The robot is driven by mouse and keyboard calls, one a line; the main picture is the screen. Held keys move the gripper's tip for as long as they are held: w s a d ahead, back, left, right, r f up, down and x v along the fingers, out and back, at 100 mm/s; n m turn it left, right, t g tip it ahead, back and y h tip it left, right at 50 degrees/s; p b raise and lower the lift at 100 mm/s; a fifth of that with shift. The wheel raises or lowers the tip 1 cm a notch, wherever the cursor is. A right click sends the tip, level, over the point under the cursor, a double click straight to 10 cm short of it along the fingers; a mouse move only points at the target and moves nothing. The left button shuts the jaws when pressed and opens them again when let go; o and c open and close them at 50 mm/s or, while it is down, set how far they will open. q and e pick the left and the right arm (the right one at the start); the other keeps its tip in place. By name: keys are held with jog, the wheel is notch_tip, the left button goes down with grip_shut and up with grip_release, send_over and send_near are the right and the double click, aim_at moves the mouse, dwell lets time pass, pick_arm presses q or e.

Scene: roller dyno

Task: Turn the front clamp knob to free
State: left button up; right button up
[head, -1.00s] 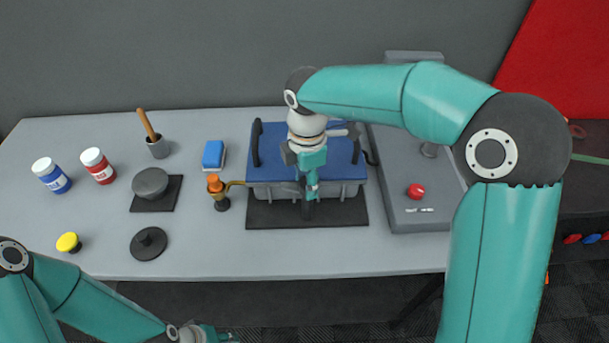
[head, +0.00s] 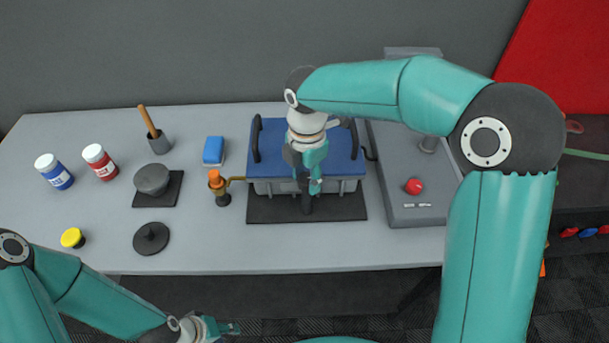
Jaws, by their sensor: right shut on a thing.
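The roller dyno (head: 270,140) is a grey box with a blue top and two black side handles, standing on a black mat (head: 268,212). My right gripper (head: 308,196) points down at the middle of its front side. It is shut on a dark upright part there, which I take to be the front clamp knob (head: 307,206); the fingers hide most of it, and its setting cannot be read. My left gripper (head: 232,328) is low in the picture, in front of the table edge and away from the dyno. Its jaws are too small to judge.
An orange-capped fitting (head: 217,183) stands close left of the dyno. A grey console (head: 408,160) with a red button (head: 413,186) is on the right. Jars, a grey pot and a black lidded disc (head: 151,238) are further left.

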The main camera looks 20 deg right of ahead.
aim_at(306, 177)
jog(key=o, duration=1)
jog(key=shift+w+d+r, duration=0.1)
jog(key=shift+w+r, duration=0.05)
jog(key=shift+w, duration=0.05)
jog(key=shift+o, duration=0.7)
jog(key=shift+s, duration=0.1)
notch_tip(306, 177, up, 12)
jog(key=shift+f, duration=0.2)
